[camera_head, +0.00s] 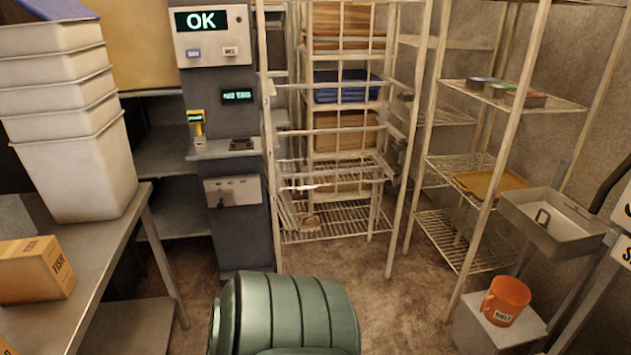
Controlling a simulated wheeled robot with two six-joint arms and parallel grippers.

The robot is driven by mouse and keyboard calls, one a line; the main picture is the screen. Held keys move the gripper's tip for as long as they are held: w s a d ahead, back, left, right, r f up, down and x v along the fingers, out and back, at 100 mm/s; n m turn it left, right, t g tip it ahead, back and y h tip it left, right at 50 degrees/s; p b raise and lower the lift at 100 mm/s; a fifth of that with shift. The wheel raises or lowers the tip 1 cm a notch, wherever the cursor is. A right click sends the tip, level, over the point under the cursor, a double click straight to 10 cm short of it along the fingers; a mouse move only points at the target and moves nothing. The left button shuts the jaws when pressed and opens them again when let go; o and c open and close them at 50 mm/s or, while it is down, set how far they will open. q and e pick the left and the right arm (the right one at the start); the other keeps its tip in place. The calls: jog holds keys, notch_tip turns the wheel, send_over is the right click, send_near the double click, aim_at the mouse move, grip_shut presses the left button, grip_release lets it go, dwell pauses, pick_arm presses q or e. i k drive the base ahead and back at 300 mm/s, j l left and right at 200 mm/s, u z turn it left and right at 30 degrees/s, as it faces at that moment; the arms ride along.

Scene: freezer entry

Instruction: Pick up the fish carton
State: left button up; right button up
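The fish carton (37,269) is an orange-brown box with dark lettering on its side, reading "FISH". It sits upright on the grey metal table (101,240) at the left, in front of a stack of pale bins, and its left end reaches the picture's edge. Neither of my grippers shows in the head view, and nothing is seen touching the carton.
Stacked white bins (78,160) stand on the table behind the carton. A dark kiosk (238,225) showing "OK" stands beyond. Wire shelving (335,235) is behind. A green ribbed rounded shape (290,312), unidentified, fills the bottom centre.

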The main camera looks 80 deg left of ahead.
aim_at(34, 269)
jog(key=u, duration=4.25)
jog(key=l+z, duration=0.2)
jog(key=z, duration=0.15)
jog(key=i+l+z, duration=0.15)
jog(key=z, duration=0.2)
jog(key=i+l+z, duration=0.1)
jog(key=z, duration=0.25)
